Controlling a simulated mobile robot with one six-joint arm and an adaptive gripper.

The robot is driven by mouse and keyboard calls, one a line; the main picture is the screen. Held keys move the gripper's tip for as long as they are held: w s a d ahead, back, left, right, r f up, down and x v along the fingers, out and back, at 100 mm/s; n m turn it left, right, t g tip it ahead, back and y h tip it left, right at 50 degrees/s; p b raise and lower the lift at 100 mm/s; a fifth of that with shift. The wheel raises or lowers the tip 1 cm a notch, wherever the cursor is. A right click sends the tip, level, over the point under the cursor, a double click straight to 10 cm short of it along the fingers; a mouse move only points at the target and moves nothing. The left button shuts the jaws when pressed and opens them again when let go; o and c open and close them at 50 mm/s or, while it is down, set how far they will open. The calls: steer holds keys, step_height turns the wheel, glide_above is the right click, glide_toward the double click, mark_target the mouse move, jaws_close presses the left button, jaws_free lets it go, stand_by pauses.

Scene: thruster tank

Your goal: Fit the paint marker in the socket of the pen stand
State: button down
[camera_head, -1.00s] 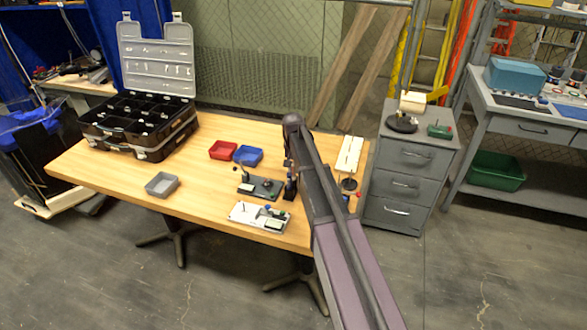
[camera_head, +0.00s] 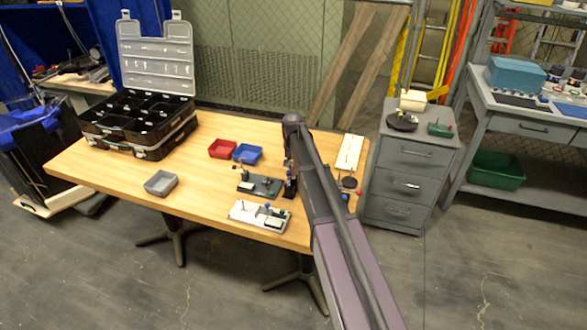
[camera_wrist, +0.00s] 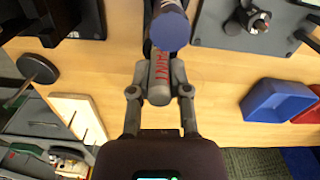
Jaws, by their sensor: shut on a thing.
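My gripper (camera_wrist: 160,92) is shut on the paint marker (camera_wrist: 160,72), a grey barrel with red lettering and a round blue end facing the wrist view's top. In the head view my gripper (camera_head: 290,187) is a dark shape over the table's right part, and I cannot make out the marker there. A dark grey plate with small upright fittings (camera_head: 247,187) lies left of my gripper; it also shows in the wrist view (camera_wrist: 215,35) at top right, apart from the marker. I cannot tell for sure which fixture is the pen stand, or see its socket clearly.
A pale board with fittings (camera_head: 243,217) lies near the front edge. Red (camera_head: 222,149), blue (camera_head: 247,154) and grey (camera_head: 161,183) bins and an open black case (camera_head: 135,128) stand leftward. A pale block (camera_wrist: 75,108) and black disc (camera_wrist: 38,68) are on the other side.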

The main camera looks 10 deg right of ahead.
steer(key=c, duration=0.5)
jaws_free()
steer(key=shift+r, duration=0.15)
step_height(320, 180, up, 5)
steer(key=p, duration=0.5)
steer(key=shift+r+p, duration=0.2)
steer(key=shift+p, duration=0.2)
steer(key=shift+w+a+r+p, duration=0.25)
steer(key=shift+a+r+p, duration=0.2)
steer(key=shift+r+p, duration=0.3)
steer(key=shift+w+a+r+p, duration=0.25)
steer(key=shift+a+r+p, duration=0.2)
steer(key=shift+r+p, duration=0.25)
